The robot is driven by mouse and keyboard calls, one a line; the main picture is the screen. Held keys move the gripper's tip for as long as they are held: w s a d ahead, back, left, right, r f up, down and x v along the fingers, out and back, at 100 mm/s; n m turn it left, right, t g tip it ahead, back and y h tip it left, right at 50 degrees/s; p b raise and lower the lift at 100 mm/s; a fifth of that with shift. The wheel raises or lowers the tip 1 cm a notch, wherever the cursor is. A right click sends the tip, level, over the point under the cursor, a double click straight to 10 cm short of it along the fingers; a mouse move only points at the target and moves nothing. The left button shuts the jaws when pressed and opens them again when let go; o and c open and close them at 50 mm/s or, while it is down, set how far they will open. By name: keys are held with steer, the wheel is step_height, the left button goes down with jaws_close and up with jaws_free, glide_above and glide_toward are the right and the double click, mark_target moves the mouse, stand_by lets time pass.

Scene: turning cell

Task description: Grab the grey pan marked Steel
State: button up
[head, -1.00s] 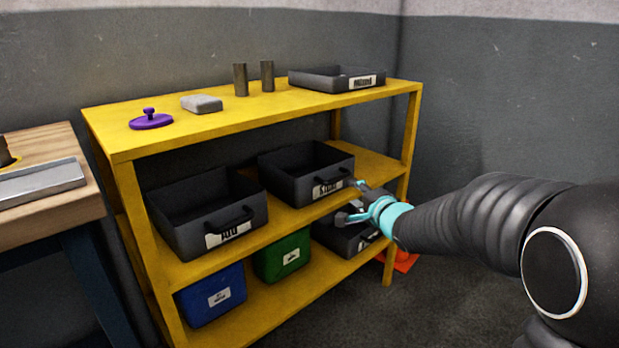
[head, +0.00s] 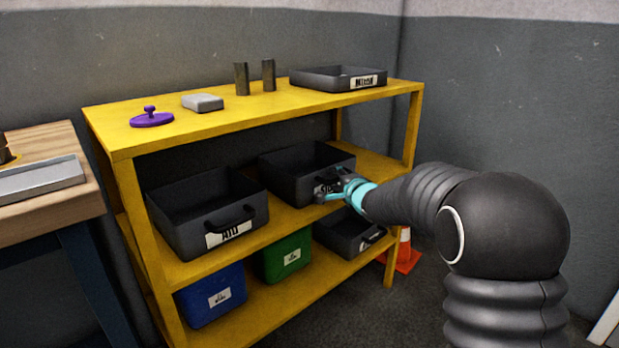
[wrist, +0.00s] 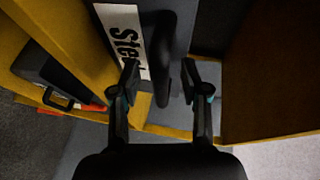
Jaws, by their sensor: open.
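The grey pan marked Steel (head: 285,180) stands on the middle shelf of the yellow rack, right of another dark pan. Its white label and front handle face out, partly covered by my gripper in the head view. In the wrist view the label (wrist: 122,35) reads "Ste" and more, with the dark handle (wrist: 163,75) beside it. My gripper (head: 328,190) is at the front of this pan. In the wrist view my gripper (wrist: 160,75) is open, with its two fingertips on either side of the handle's end. I cannot tell whether a finger touches it.
A similar dark pan (head: 190,220) is at left on the same shelf. Below are a blue bin (head: 200,302), a green bin (head: 278,265) and a dark pan (head: 340,238). An orange cone (head: 405,258) stands by the right rack leg (head: 391,262).

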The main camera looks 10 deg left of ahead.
steer(key=shift+w, duration=0.15)
jaws_close()
steer(key=shift+r, duration=0.15)
